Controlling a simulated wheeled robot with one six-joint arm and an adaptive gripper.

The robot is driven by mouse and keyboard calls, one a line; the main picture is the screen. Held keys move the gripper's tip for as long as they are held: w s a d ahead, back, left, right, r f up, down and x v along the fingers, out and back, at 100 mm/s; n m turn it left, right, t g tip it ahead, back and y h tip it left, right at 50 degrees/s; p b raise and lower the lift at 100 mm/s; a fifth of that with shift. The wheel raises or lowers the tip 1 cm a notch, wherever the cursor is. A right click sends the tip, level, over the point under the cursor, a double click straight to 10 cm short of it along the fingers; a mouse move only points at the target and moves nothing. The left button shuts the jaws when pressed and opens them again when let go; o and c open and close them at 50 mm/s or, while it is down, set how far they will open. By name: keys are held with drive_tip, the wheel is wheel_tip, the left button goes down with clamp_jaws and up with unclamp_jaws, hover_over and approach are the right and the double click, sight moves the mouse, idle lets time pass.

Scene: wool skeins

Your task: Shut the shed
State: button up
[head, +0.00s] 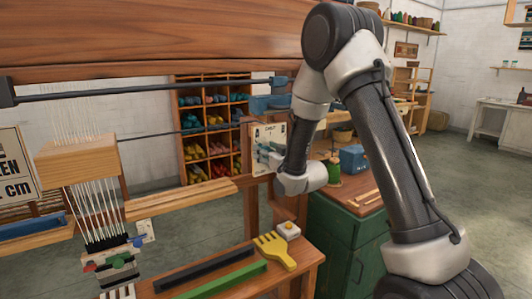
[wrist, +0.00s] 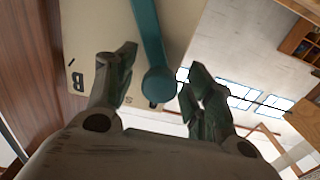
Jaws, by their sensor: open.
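A cream panel (head: 266,131) with small lettering at its top is fixed to the loom's right wooden post. In the wrist view the panel (wrist: 88,30) carries a letter B and a teal lever (wrist: 149,35) with a round end. My gripper (wrist: 158,72) is open, with one finger on each side of the lever's round end; I cannot tell whether they touch it. In the head view my gripper (head: 274,158) is at the panel and hides part of it. The loom's white warp threads (head: 95,205) hang below a wooden block (head: 78,160) at the left.
A bench in front holds a yellow comb (head: 273,251), a green bar (head: 222,281), a dark bar (head: 205,269) and a white block with a knob (head: 287,230). A green cabinet (head: 345,245) stands right of the post. Wool shelves (head: 211,130) are behind. Open floor lies at the right.

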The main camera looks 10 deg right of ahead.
clamp_jaws()
idle(0.3)
drive_tip(key=shift+w+d+r+m, duration=0.15)
drive_tip(key=shift+d+m, duration=0.3)
drive_tip(key=shift+m, duration=0.1)
drive_tip(key=shift+w+d+r+m, duration=0.2)
drive_tip(key=shift+d+m, duration=0.2)
drive_tip(key=shift+m, duration=0.2)
drive_tip(key=shift+w+d+r+m, duration=0.1)
drive_tip(key=shift+d+r+m, duration=0.05)
drive_tip(key=shift+d+m, duration=0.35)
drive_tip(key=shift+w+d+r+m, duration=0.1)
drive_tip(key=shift+w+d+m, duration=0.05)
drive_tip(key=shift+d+m, duration=0.45)
drive_tip(key=shift+w+d+r+m, duration=0.15)
drive_tip(key=shift+d+m, duration=0.2)
drive_tip(key=shift+m, duration=0.4)
drive_tip(key=shift+f, duration=0.1)
unclamp_jaws()
